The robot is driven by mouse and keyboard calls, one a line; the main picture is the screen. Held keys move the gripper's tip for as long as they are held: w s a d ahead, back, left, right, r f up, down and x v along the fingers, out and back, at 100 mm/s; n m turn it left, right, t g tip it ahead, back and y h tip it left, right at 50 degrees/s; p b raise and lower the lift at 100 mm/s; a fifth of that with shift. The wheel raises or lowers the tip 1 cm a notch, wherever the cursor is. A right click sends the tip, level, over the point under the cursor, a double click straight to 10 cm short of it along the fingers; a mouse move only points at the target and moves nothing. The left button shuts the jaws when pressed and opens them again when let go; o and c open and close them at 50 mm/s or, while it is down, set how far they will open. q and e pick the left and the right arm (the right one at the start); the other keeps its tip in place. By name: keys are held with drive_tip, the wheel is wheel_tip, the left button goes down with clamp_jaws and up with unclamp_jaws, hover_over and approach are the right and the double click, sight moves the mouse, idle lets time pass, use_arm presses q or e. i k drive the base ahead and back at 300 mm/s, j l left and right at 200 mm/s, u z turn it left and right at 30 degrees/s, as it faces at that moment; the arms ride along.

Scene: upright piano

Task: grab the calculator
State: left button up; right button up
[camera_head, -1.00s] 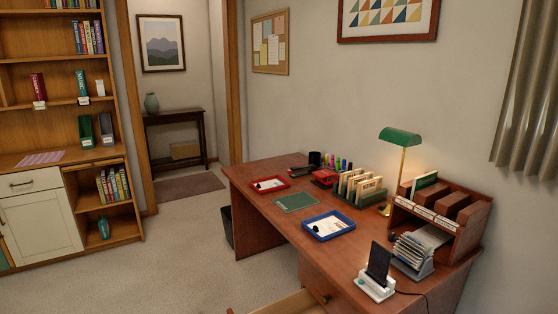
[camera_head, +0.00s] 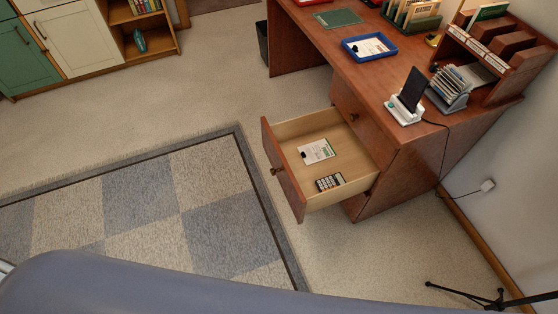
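The calculator (camera_head: 330,182) is small and dark with light keys. It lies in the open desk drawer (camera_head: 287,190), near the front right corner of the drawer floor. A white card with green print and a small black item on it (camera_head: 315,152) lies in the same drawer, behind the calculator and apart from it. Neither of my grippers shows in the head view.
The wooden desk (camera_head: 390,150) stands at the right, with a blue tray (camera_head: 370,47), a phone on a white dock (camera_head: 406,100) and a file holder (camera_head: 452,88) on top. A checkered rug (camera_head: 150,210) and open carpet lie left of the drawer. Thin black stand legs (camera_head: 490,300) show at lower right.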

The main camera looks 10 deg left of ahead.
sight(329, 183)
drive_tip(key=i+j+z, duration=0.15)
drive_tip(key=j, duration=0.65)
drive_tip(key=j+z, duration=0.2)
drive_tip(key=j, duration=0.6)
